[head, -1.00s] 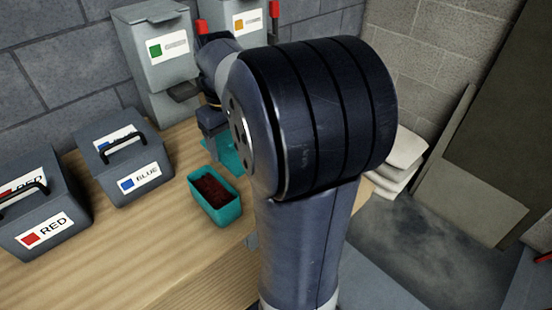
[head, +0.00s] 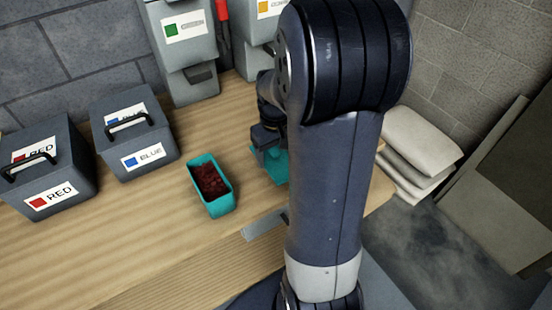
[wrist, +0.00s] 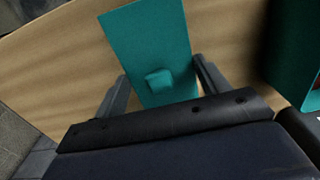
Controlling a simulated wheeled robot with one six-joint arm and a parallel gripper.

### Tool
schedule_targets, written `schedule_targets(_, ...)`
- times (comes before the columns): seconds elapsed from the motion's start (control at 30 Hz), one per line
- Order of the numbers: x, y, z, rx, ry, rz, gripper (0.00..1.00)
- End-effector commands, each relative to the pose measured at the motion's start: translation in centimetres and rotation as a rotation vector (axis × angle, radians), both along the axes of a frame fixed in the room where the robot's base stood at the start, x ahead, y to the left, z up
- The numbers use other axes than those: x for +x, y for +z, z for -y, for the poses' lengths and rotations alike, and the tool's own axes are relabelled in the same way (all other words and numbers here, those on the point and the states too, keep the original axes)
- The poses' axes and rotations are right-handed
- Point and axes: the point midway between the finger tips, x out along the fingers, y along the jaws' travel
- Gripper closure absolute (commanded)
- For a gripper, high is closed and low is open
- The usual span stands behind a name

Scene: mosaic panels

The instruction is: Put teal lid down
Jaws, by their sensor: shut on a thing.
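The teal lid (head: 275,175) is a flat rectangle with a small raised knob. It fills the middle of the wrist view (wrist: 147,35). My gripper (head: 268,150) is shut on the teal lid, with a finger at each side of it in the wrist view (wrist: 160,84). The lid is low over the wooden table, right of the teal box; I cannot tell whether it touches the wood. My arm hides part of it in the head view. The open teal box (head: 225,204) holds dark red pieces.
The grey RED box (head: 70,165) and BLUE box (head: 160,132) stand at the left of the wooden table (head: 130,225). Grey dispensers (head: 190,75) are on the wall behind. White sacks (head: 420,140) lie at the right. Bare wood lies in front of the teal box.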

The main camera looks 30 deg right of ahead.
Motion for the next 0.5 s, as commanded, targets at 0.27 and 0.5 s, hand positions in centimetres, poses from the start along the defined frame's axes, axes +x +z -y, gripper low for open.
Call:
schedule_targets(0.27, 0.0, -2.9, 0.0, 0.001, 0.000, -0.001, 0.51)
schedule_targets(0.5, 0.0, -3.0, 0.0, 0.000, 0.000, -0.001, 0.51)
